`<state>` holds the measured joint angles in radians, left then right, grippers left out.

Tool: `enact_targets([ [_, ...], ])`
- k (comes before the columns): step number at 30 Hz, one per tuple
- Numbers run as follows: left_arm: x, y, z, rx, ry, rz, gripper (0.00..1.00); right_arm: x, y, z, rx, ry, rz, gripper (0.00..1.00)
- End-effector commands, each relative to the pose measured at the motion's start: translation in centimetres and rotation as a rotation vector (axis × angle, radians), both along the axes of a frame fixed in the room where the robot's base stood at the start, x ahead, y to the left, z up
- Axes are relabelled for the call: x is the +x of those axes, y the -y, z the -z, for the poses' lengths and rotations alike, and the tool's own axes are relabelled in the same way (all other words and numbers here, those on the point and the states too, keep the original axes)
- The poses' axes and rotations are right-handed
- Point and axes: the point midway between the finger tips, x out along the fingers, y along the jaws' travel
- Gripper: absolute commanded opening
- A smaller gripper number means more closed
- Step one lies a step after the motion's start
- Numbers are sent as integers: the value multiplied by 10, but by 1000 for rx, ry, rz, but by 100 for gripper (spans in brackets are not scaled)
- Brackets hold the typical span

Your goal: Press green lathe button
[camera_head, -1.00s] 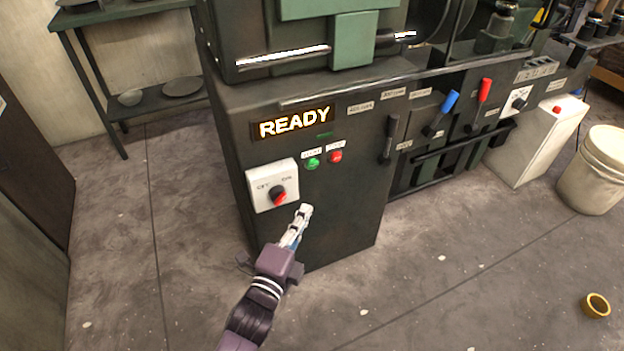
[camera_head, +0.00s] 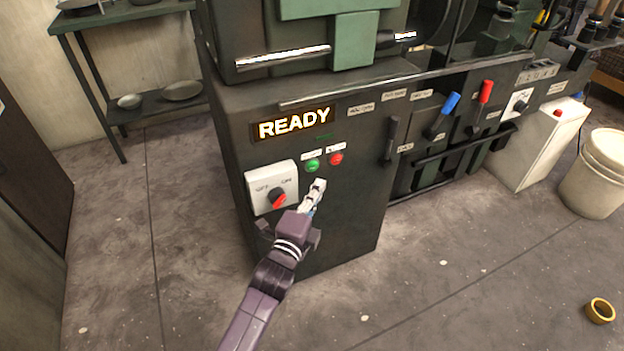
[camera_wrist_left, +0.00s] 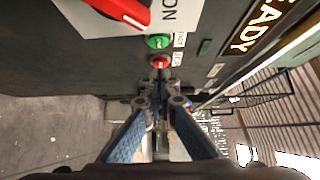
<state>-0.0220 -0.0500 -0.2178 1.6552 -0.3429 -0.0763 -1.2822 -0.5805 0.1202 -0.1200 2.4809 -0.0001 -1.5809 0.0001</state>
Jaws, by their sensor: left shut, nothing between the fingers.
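The green button (camera_head: 313,165) is on the dark front panel of the lathe (camera_head: 350,215), under the lit READY display (camera_head: 294,123). A red button (camera_head: 336,159) is just to its right. My left gripper (camera_head: 319,186) is shut and empty, just below the green button in the head view and apart from it as far as I can tell. In the left wrist view the green button (camera_wrist_left: 158,42) and the red button (camera_wrist_left: 159,62) lie ahead of the shut fingertips (camera_wrist_left: 160,100). My right gripper is not in view.
A white switch box (camera_head: 271,186) with a red-tipped knob is left of the gripper. A black lever (camera_head: 390,140), a blue lever (camera_head: 450,103) and a red lever (camera_head: 486,91) are to the right. A white bucket (camera_head: 598,172) and a yellow ring (camera_head: 600,310) are on the floor.

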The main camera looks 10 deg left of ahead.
Motion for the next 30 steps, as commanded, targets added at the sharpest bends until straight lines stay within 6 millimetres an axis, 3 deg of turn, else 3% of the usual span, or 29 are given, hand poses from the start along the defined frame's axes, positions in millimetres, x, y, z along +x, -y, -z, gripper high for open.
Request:
enact_targets([
  [5,26,-11,1,4,1,0,0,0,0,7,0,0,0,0],
  [9,36,-18,1,2,-1,0,0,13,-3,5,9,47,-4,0],
  [24,43,-23,-1,2,0,0,0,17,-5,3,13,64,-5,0],
  [30,57,-33,-1,3,1,-1,0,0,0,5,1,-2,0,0],
])
